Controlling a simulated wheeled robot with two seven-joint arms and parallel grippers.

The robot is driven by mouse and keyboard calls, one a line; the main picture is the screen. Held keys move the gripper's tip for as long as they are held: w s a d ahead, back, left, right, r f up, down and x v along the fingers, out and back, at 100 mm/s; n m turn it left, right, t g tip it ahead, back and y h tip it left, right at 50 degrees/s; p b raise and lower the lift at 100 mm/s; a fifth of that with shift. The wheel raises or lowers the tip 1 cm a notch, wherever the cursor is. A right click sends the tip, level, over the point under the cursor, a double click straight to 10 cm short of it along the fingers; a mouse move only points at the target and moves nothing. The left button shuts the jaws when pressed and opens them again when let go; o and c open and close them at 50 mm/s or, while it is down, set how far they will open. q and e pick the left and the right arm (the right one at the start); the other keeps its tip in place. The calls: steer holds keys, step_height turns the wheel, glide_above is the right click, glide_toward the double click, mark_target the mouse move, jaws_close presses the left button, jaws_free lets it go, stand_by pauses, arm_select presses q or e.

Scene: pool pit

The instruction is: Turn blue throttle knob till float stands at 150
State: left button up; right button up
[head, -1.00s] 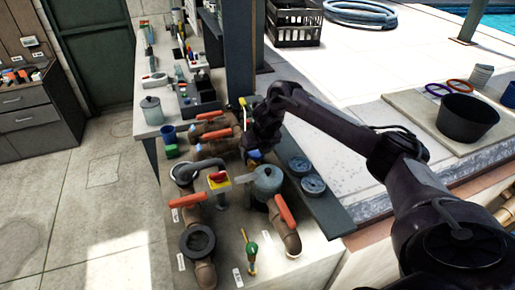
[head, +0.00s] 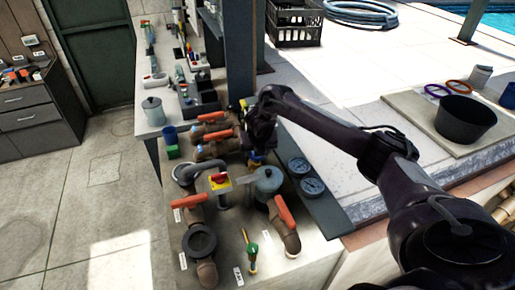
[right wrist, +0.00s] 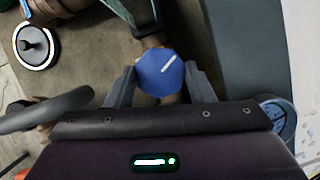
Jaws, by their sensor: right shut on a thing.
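The blue throttle knob (right wrist: 160,72) fills the middle of the right wrist view, with a white pointer line slanting up to the right. My right gripper (right wrist: 161,82) is shut on it, one finger on each side. In the head view the gripper (head: 258,152) is over the pipework behind the grey-lidded pot, and the knob is mostly hidden under it. I cannot make out the float or its scale in either view. My left gripper is not in view.
Pipes with orange lever handles (head: 285,210) stand close around the gripper. Two round gauges (head: 312,187) sit on the dark plate to its right. A dark post (head: 240,50) rises behind.

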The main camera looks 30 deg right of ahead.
steer(key=o, duration=1)
steer(key=shift+c, duration=0.2)
steer(key=v, duration=0.8)
